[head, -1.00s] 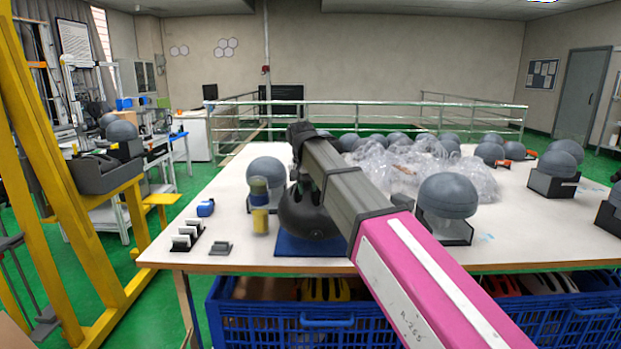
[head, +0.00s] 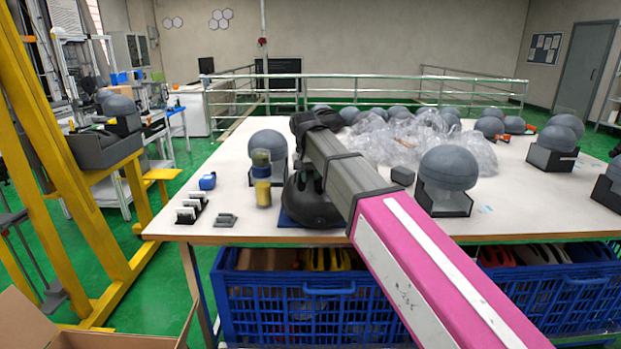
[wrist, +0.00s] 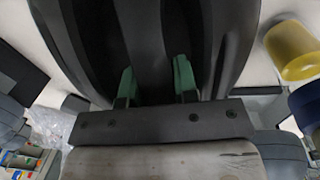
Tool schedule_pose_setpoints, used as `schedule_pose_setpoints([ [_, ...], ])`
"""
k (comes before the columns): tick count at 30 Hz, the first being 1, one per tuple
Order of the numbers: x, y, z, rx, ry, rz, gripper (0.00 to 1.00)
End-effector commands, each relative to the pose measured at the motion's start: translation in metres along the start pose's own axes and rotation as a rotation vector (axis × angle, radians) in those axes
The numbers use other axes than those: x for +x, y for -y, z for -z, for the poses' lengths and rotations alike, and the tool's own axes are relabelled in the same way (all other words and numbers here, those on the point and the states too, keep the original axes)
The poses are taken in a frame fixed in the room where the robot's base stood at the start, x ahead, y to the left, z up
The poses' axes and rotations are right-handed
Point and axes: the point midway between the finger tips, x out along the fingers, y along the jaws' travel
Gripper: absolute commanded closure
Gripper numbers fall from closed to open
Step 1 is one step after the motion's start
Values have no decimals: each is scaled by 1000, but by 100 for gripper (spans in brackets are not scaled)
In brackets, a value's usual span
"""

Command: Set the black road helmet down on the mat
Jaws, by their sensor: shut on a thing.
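The black road helmet (head: 308,205) is at the front of the white table, over the blue mat (head: 290,219), of which only a strip at the left shows. The helmet hides most of the mat, and I cannot tell whether it touches it. My gripper is shut on the helmet; my arm hides the fingers in the head view. In the wrist view, the green fingertips (wrist: 156,85) grip the dark helmet shell (wrist: 150,40), which fills the upper middle.
Yellow and dark cylinders (head: 262,180) stand just left of the helmet. Grey headforms (head: 448,172) stand to the right and behind. Clear plastic wrap (head: 410,135) lies behind. A blue crate (head: 300,300) is under the table. White clips (head: 190,210) lie front left.

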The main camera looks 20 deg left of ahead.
Motion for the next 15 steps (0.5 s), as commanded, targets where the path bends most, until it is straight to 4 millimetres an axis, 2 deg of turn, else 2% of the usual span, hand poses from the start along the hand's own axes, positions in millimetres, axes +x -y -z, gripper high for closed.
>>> schedule_pose_setpoints([
  [15, 7, 1, 0, 0, 0, 0, 100],
])
